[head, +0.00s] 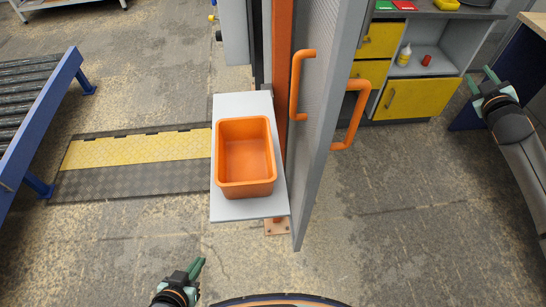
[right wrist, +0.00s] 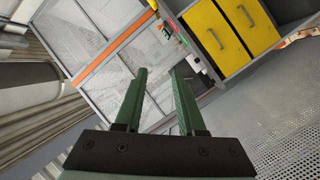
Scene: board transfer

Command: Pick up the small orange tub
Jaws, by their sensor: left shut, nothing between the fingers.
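The small orange tub (head: 246,188) is an open rectangular container that looks empty. It sits upright on a light grey shelf (head: 225,209) beside the door, in the middle of the head view. My left gripper (head: 197,266) is low in the head view, below and to the left of the tub, apart from it. Its green fingers are shut with nothing between them. My right gripper (head: 480,78) is at the far right, well away from the tub. In the right wrist view its two green fingers (right wrist: 158,85) stand apart with nothing held.
A tall grey door (head: 328,110) with orange handles (head: 296,85) stands just right of the shelf. A blue-framed roller conveyor (head: 62,85) is at left, with a yellow-black floor ramp (head: 130,150). A cabinet with yellow doors (head: 412,97) is at the back right.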

